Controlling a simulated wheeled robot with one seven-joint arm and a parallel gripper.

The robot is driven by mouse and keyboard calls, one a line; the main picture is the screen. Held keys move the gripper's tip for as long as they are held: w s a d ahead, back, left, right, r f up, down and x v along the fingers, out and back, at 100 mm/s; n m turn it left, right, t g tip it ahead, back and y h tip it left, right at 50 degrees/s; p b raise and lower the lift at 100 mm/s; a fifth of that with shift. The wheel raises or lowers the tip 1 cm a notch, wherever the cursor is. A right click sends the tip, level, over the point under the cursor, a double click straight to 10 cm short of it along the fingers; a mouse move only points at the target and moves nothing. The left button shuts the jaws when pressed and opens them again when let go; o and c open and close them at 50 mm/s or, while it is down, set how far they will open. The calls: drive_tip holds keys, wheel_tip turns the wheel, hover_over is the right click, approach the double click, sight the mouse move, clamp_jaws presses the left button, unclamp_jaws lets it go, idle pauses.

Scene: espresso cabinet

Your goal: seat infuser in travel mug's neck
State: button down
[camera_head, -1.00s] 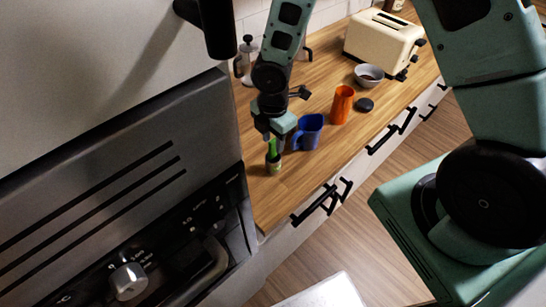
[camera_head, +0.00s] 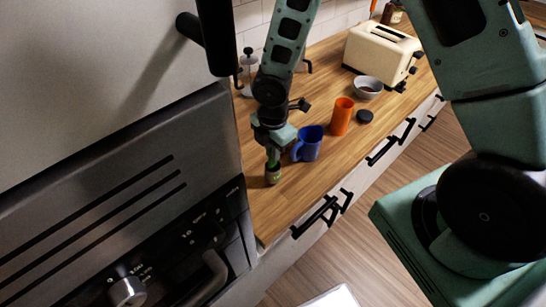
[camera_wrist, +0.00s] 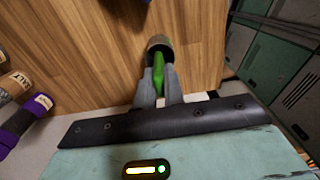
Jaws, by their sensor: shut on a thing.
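A slim green thing with a darker, ringed body, which looks like the infuser (camera_head: 273,176), is upright at the near end of the wooden counter. My gripper (camera_head: 272,158) is above it, shut on its green upper part. In the wrist view the green part (camera_wrist: 159,74) sits between the two grey fingers (camera_wrist: 158,88), with the grey-brown round body (camera_wrist: 159,43) beyond the tips. I cannot tell whether its bottom touches the counter. An orange cylinder (camera_head: 341,116), likely the travel mug, stands upright farther along. Its inside is not clear to see.
A blue mug (camera_head: 308,145) stands close right of my gripper, between it and the orange cylinder. A black disc (camera_head: 365,116), a grey bowl (camera_head: 368,87) and a cream toaster (camera_head: 382,50) are beyond. Purple-and-tan jars (camera_wrist: 25,118) show in the wrist view.

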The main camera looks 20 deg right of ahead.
wheel_tip(320, 180, up, 9)
drive_tip(key=shift+f+b, duration=0.1)
drive_tip(key=shift+b, duration=0.25)
